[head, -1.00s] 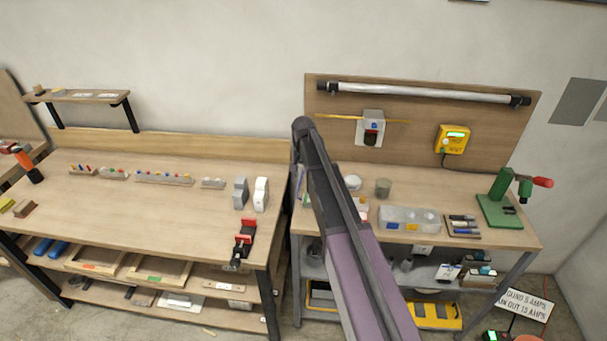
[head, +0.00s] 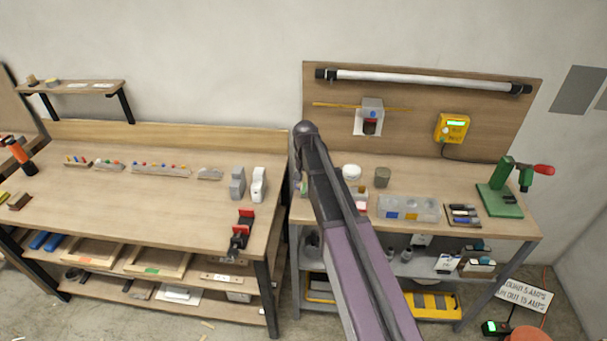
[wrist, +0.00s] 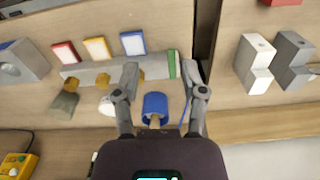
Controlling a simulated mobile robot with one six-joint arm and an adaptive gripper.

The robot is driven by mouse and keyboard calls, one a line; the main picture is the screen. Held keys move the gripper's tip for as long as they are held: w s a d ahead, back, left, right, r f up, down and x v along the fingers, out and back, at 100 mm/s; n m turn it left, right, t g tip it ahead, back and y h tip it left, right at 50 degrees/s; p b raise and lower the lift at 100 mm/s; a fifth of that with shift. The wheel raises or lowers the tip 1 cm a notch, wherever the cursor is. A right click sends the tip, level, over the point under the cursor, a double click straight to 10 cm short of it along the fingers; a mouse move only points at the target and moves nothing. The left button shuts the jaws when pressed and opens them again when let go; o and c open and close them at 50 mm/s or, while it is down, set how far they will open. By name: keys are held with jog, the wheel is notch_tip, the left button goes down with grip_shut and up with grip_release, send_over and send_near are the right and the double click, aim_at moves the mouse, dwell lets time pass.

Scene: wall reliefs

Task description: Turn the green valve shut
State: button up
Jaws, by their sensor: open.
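No clearly recognisable green valve shows. In the wrist view a narrow green piece (wrist: 172,64) stands at the right end of a grey bar (wrist: 118,67), between my open fingers and nearer the right one. My gripper (wrist: 162,72) is open with nothing visible between its fingertips but this bar end and bench. A blue round cup-like part (wrist: 155,106) lies between the finger links. Brass-coloured stubs show along the bar. In the head view my own arm hides the gripper and most of this assembly; a bit of green (head: 304,187) shows left of the arm.
Red (wrist: 65,52), yellow (wrist: 97,48) and blue (wrist: 133,43) framed cards stand along the bar. A white block (wrist: 255,62) and a grey block (wrist: 293,60) are to the right. A yellow wall box (head: 452,128) hangs on the back panel.

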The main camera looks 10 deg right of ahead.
jog(key=s+f+n+b, duration=0.2)
jog(key=s+f+b, duration=0.5)
jog(key=s, duration=0.4)
jog(key=s+f+n+b, duration=0.2)
jog(key=s+f+b, duration=0.5)
jog(key=s, duration=0.5)
jog(key=shift+s+f, duration=0.25)
jog(key=shift+f, duration=0.35)
jog(key=shift+b, duration=0.3)
dwell(0.6)
